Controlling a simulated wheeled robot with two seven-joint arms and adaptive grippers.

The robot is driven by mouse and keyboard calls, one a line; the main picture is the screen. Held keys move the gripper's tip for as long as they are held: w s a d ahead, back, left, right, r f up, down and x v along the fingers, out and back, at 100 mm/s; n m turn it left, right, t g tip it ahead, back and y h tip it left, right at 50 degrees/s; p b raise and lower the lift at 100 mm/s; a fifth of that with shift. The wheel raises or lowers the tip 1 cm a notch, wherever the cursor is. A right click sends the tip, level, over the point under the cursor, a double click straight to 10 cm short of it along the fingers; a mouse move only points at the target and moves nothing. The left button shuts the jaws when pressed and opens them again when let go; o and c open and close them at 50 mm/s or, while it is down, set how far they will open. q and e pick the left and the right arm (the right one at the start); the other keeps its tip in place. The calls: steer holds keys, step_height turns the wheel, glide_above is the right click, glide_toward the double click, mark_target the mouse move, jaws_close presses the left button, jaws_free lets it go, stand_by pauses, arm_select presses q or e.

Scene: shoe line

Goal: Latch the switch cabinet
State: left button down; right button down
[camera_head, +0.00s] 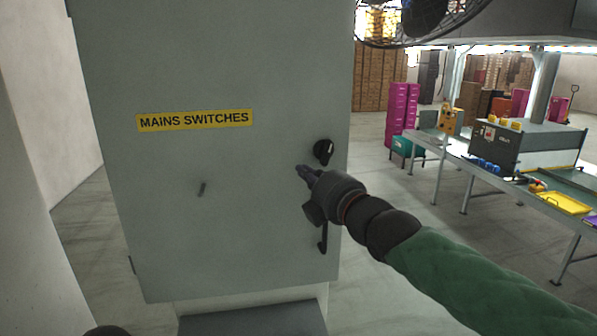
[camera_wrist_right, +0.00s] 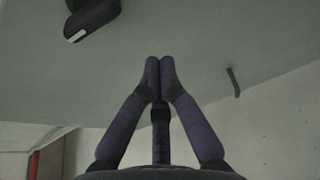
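The grey switch cabinet (camera_head: 235,75) stands upright, with a yellow "MAINS SWITCHES" label (camera_head: 195,120) on its front. A black knob (camera_head: 323,150) sits near the front's right edge; a black part with a white mark (camera_wrist_right: 90,18), seemingly this knob, is at upper left in the right wrist view. My right gripper (camera_head: 304,172) is in front of the cabinet, just below and left of the knob. In the right wrist view its fingertips (camera_wrist_right: 160,65) meet with nothing between them. A dark hooked part (camera_head: 322,238) shows below the gripper; its upper end is hidden.
A fan (camera_head: 420,20) hangs at upper right. A workbench (camera_head: 450,150) with trays stands right, behind open floor. A pale wall (camera_head: 40,100) is left.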

arm_select(q)
steer(key=shift+r, duration=0.2)
arm_select(e)
steer(key=v, duration=0.6)
steer(key=shift+s+d, duration=0.25)
steer(key=shift+s, duration=0.1)
steer(key=shift+f, duration=0.15)
